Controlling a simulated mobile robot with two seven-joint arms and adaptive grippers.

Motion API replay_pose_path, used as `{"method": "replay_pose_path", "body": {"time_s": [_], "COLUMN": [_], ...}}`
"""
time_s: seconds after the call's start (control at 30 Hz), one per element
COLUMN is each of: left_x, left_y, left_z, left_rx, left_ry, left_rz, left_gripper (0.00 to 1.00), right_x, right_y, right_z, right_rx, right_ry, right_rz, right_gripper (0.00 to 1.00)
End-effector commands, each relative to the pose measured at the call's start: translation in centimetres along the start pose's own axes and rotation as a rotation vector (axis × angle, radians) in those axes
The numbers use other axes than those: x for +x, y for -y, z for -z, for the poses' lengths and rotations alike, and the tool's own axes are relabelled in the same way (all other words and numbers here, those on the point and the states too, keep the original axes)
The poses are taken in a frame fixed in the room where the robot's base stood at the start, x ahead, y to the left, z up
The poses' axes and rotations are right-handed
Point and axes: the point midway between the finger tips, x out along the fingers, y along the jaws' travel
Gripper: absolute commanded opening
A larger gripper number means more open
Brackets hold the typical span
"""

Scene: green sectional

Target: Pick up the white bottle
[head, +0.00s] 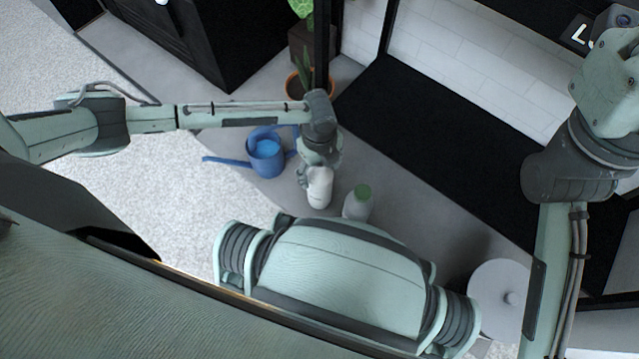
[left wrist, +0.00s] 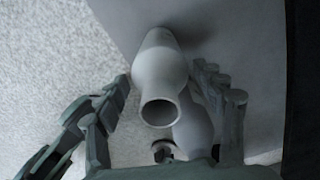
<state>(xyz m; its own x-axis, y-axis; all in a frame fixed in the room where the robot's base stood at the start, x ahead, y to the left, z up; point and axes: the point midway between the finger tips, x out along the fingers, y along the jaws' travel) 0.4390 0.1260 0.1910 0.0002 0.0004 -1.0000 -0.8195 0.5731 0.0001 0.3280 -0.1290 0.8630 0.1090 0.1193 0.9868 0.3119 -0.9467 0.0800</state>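The white bottle (head: 319,188) stands upright on the grey ledge in the head view. In the left wrist view the white bottle (left wrist: 160,65) shows its round open mouth toward the camera. My left gripper (head: 313,172) is at the bottle, with a finger visible at its left side. In the left wrist view the left gripper's fingers (left wrist: 160,80) are spread, one on each side of the bottle, with narrow gaps that suggest no firm contact. My right arm shows at the right of the head view, but its gripper is out of the picture.
A pale bottle with a green cap (head: 359,201) stands close to the right of the white bottle. A blue watering can (head: 266,152) is to the left. A potted plant (head: 296,86) is behind. The grey ledge (head: 420,215) is clear farther right, before a round white object (head: 497,290).

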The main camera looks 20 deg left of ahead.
Motion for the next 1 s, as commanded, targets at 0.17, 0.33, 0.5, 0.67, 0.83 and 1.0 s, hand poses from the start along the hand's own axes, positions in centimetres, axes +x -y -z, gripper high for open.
{"method": "replay_pose_path", "body": {"time_s": [0.17,0.33,0.5,0.67,0.83,1.0], "left_x": [0.0,0.0,0.0,-0.1,-0.8,-3.8], "left_y": [0.0,0.0,0.0,0.0,0.1,0.1], "left_z": [0.0,0.0,0.0,0.0,0.0,0.0], "left_rx": [0.0,0.0,0.0,0.0,0.0,0.0], "left_ry": [0.0,0.0,0.0,0.0,0.0,0.0], "left_rz": [0.0,0.0,0.0,0.001,0.002,0.004], "left_gripper": [0.42,0.21,0.0,0.0,0.0,0.0], "right_x": [0.0,0.0,0.0,0.0,0.4,0.1], "right_y": [0.0,0.0,0.0,0.0,0.0,-0.2], "right_z": [0.0,0.0,0.0,0.0,0.1,0.2], "right_rx": [0.0,-0.001,-0.001,-0.001,0.0,0.009], "right_ry": [-0.001,-0.001,0.0,0.0,-0.001,0.029], "right_rz": [0.0,0.0,0.0,0.0,0.0,-0.039], "right_gripper": [0.4,0.4,0.4,0.4,0.4,0.4]}}
